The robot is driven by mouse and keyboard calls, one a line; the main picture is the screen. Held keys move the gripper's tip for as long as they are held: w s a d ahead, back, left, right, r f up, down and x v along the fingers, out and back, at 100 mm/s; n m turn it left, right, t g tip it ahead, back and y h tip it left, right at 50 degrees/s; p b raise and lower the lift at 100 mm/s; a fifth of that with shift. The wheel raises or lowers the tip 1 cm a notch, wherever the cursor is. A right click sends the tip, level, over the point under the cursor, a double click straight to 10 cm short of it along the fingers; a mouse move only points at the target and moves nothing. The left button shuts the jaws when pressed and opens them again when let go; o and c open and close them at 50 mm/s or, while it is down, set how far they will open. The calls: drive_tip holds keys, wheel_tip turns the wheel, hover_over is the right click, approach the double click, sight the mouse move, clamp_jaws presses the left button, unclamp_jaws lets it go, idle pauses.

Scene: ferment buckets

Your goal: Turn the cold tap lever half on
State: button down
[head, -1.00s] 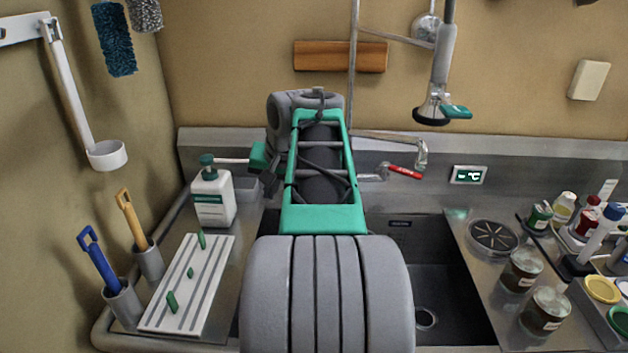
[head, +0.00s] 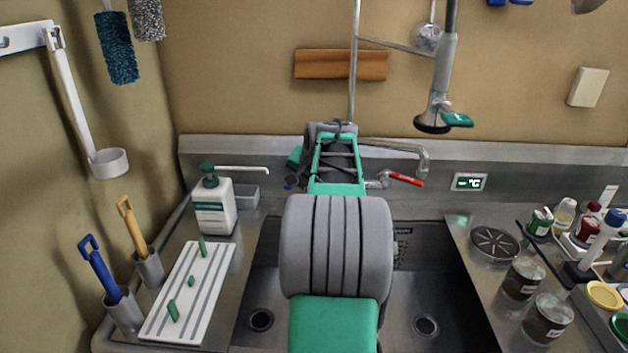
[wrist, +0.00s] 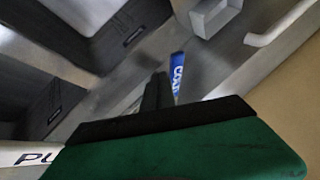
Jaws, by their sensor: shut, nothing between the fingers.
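The cold tap lever (wrist: 177,76) is a blue bar with white lettering, seen in the wrist view just past my fingertips. My gripper (wrist: 160,88) is shut and empty, its dark fingers beside the lever's left side; I cannot tell whether they touch it. In the head view a small blue bit, seemingly the same lever (head: 288,184), shows left of my arm. My arm hides most of the tap body and my fingers there. The red lever (head: 406,179) is on the right side of the tap, below the spout (head: 400,147).
A white pump bottle (head: 213,205) and a grey box (head: 245,196) stand left of the tap. A spray head (head: 434,120) hangs above right. Two dark sink basins (head: 425,290) lie in front. Jars (head: 523,278) crowd the right counter.

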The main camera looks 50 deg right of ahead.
drive_tip(key=shift+w, duration=0.35)
drive_tip(key=shift+w+a, duration=0.3)
drive_tip(key=shift+w, duration=0.5)
